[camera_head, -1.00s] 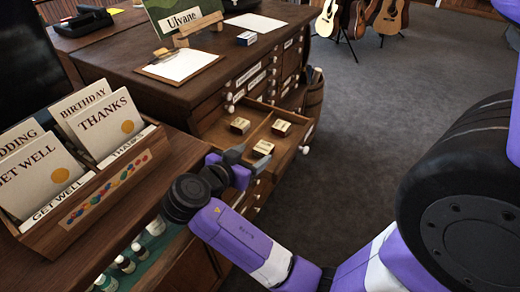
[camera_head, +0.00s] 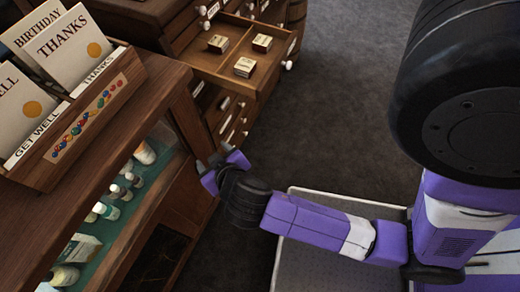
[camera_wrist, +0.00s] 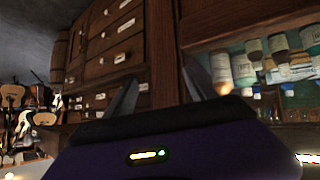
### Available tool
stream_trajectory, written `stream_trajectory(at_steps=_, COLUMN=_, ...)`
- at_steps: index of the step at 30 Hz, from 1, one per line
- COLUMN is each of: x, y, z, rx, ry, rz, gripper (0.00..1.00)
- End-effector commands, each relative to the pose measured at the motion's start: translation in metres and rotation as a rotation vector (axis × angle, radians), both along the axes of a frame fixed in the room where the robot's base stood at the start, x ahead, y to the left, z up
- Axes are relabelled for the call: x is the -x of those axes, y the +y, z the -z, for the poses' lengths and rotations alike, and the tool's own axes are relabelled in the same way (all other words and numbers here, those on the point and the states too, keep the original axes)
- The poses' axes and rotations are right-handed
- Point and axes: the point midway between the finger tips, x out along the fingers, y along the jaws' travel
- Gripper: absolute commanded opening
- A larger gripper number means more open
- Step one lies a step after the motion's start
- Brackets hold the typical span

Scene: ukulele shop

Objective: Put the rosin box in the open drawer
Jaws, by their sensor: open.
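The open drawer (camera_head: 207,62) juts from the dark wooden cabinet at the top of the head view, with a divider inside. Three small tan boxes lie in it: one at the left (camera_head: 218,43), one at the right (camera_head: 262,42) and one nearer the front (camera_head: 245,67). Their labels are too small to read, so I cannot tell whether one is the rosin box. My gripper (camera_head: 222,160) is lower, beside the display case's corner and apart from the drawer. In the wrist view its two fingers (camera_wrist: 160,88) are spread, with nothing visible between them.
A glass-fronted display case (camera_head: 150,110) holds several bottles (camera_head: 108,208) and a pale box (camera_head: 78,250) on a green shelf. A card rack (camera_head: 85,125) stands on top. Dark carpet (camera_head: 340,110) is clear to the right of the drawer.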

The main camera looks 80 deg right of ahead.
Motion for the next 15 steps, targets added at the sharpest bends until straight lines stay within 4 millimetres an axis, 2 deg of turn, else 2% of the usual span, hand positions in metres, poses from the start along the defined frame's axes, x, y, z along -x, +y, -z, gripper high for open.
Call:
stream_trajectory(at_steps=1, x=0.014, y=0.02, z=0.007, rx=-0.024, ry=-0.001, rz=-0.094, gripper=0.65)
stream_trajectory(at_steps=3, x=0.028, y=0.044, z=0.009, rx=-0.051, ry=-0.028, rz=-0.218, gripper=0.65)
stream_trajectory(at_steps=7, x=0.058, y=0.08, z=-0.004, rx=-0.081, ry=-0.105, rz=-0.412, gripper=0.65)
stream_trajectory(at_steps=11, x=0.091, y=0.102, z=-0.035, rx=-0.084, ry=-0.208, rz=-0.556, gripper=0.65)
stream_trajectory(at_steps=15, x=0.122, y=0.107, z=-0.078, rx=-0.056, ry=-0.32, rz=-0.648, gripper=0.65)
